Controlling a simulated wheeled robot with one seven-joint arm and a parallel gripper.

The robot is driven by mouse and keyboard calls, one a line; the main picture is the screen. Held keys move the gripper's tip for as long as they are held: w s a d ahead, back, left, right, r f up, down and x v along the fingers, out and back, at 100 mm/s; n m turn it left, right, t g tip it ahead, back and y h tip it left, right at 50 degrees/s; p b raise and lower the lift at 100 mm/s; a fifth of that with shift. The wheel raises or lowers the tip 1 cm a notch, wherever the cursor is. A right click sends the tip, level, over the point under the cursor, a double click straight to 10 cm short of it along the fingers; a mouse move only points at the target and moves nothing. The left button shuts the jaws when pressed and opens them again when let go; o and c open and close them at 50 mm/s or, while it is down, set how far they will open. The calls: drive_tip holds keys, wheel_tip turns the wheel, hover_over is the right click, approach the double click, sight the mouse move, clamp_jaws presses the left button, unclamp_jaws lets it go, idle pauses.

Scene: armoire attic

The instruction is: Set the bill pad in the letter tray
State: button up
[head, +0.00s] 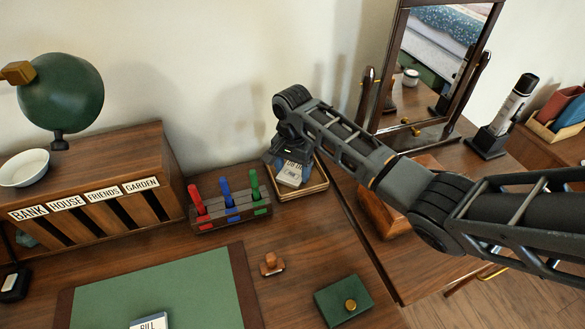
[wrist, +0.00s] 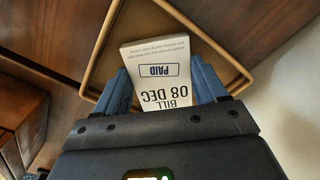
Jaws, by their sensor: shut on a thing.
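My gripper (head: 291,160) is at the back right of the desk, pointing down over the letter tray (head: 312,188), a shallow tray with a tan rim. It is shut on the bill pad (head: 289,175), a white block. In the wrist view the pad (wrist: 158,70) reads "BILL 08 DEC" with a "PAID" stamp, between the blue fingers (wrist: 162,85). The tray's rim (wrist: 222,52) surrounds the pad's far end there. I cannot tell whether the pad touches the tray floor. Part of the tray is hidden behind my gripper.
A rack of red, blue and green markers (head: 230,212) stands just left of the tray. A mirror (head: 435,60) stands to the right. A wooden stamp (head: 271,264), green box (head: 343,300) and another item marked "BILL" (head: 148,321) lie nearer. A letter sorter (head: 95,190) stands left.

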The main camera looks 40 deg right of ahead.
sight(293, 173)
drive_tip(key=o, duration=1.1)
drive_tip(key=shift+f, duration=0.15)
drive_tip(key=shift+c, duration=0.2)
wheel_tip(293, 173, up, 12)
drive_tip(key=shift+r, duration=0.2)
